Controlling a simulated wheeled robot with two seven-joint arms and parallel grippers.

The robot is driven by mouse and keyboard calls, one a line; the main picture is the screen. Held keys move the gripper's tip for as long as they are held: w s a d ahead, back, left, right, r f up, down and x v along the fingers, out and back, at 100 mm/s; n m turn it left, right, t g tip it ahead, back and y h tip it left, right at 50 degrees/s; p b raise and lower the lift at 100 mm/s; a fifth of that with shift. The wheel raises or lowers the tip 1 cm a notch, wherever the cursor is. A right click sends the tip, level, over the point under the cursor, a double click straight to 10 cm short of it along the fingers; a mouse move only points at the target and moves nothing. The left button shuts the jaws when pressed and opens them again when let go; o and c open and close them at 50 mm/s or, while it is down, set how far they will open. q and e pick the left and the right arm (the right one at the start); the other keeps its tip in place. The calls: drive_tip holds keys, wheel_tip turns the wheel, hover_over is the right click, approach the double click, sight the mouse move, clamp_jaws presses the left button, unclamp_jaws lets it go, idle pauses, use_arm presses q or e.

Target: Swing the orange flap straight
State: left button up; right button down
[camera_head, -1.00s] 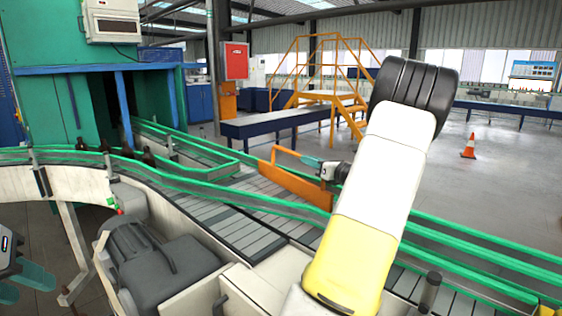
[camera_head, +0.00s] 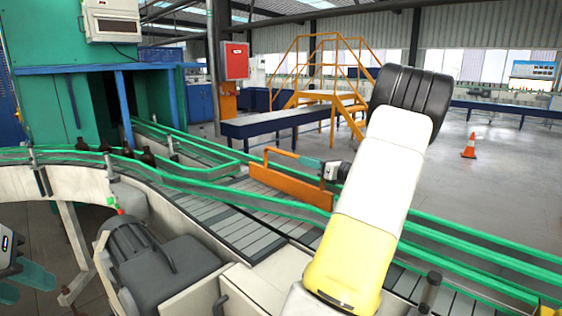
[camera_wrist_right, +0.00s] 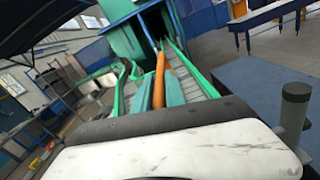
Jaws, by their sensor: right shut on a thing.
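The orange flap (camera_head: 288,187) is a long flat bar with a raised handle loop on top. It stands over the grey slatted conveyor (camera_head: 235,227) and slants from upper left to lower right. My right gripper (camera_head: 304,161) is at its handle, partly hidden by my white and yellow arm. In the right wrist view the orange bar (camera_wrist_right: 160,75) lies between the two teal fingers, which are shut on it. The flap's near right end is close to the green rail and partly covered by my arm. My left gripper (camera_head: 25,281) is open and empty at the lower left edge.
Green guide rails (camera_head: 200,187) border the conveyor on both sides. Brown bottles (camera_head: 148,157) stand on the curved track at left. A dark grey motor (camera_head: 150,255) sits in front of the conveyor. An orange cone (camera_head: 469,147) stands far right.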

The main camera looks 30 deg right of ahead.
drive_tip(key=shift+a+y, duration=0.3)
drive_tip(key=shift+a, duration=0.05)
drive_tip(key=c, duration=1.4)
unclamp_jaws()
drive_tip(key=shift+s, duration=0.1)
drive_tip(key=shift+s+d, duration=0.2)
drive_tip(key=shift+s, duration=0.05)
drive_tip(key=v, duration=0.7)
drive_tip(key=shift+s, duration=0.1)
